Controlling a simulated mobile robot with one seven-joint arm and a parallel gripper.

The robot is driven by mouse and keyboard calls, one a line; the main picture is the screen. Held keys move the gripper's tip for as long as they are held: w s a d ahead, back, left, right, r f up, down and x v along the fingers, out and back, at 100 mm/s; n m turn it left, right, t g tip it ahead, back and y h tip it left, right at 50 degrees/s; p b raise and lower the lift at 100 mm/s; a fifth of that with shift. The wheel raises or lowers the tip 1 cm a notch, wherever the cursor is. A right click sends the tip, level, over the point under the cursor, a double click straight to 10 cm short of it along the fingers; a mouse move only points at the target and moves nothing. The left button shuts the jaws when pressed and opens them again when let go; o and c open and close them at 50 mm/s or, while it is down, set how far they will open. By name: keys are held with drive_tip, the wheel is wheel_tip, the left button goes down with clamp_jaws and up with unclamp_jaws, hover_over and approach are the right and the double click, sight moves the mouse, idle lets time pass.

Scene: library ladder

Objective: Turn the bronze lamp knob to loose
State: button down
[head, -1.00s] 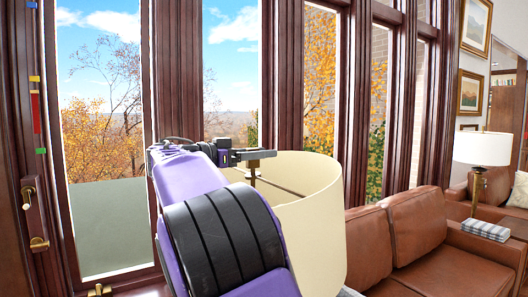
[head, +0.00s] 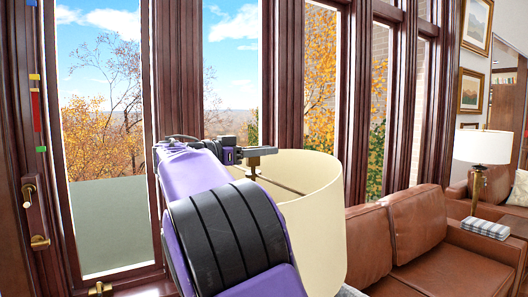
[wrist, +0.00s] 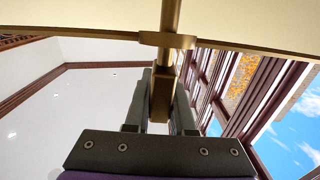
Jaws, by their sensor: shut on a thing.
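The lamp has a large cream drum shade (head: 305,225), open at the top, with a thin bar (head: 282,186) across its inside. My gripper (head: 262,151) is at the shade's top opening in the head view, over a short upright bronze stem. In the wrist view, my gripper's two grey fingers (wrist: 160,100) are closed on both sides of a bronze block-like piece (wrist: 163,88), which appears to be the lamp knob. A bronze rod runs above it through a collar (wrist: 167,40). My fingers partly hide the knob, and its turn setting cannot be read.
A brown leather sofa (head: 440,255) stands to the right of the shade. A second lamp (head: 481,150) and a folded striped cloth (head: 485,228) are farther right. Tall dark wood window frames (head: 281,75) rise behind my arm.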

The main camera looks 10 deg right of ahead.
drive_tip(key=shift+f+t+b, duration=0.2)
drive_tip(key=shift+t+b, duration=0.1)
drive_tip(key=shift+b, duration=0.25)
drive_tip(key=a+n+t+y+b, duration=0.1)
drive_tip(key=n+t+y+b, duration=0.1)
drive_tip(key=n+t+y, duration=0.2)
drive_tip(key=w+a+n+t+y+b, duration=0.1)
drive_tip(key=n+t+y+b, duration=0.1)
drive_tip(key=n+t+y, duration=0.2)
drive_tip(key=w+a+n+t+y+b, duration=0.1)
drive_tip(key=n+t+y+b, duration=0.1)
drive_tip(key=n+y, duration=0.4)
drive_tip(key=shift+r+n+t+y, duration=0.15)
drive_tip(key=shift+t+y, duration=0.3)
drive_tip(key=shift+y, duration=0.5)
drive_tip(key=shift+r+n+t+y, duration=0.1)
drive_tip(key=shift+n+t+y, duration=0.25)
drive_tip(key=shift+y, duration=0.6)
drive_tip(key=shift+f, duration=0.1)
drive_tip(key=c, duration=0.8)
unclamp_jaws()
drive_tip(key=shift+o, duration=0.2)
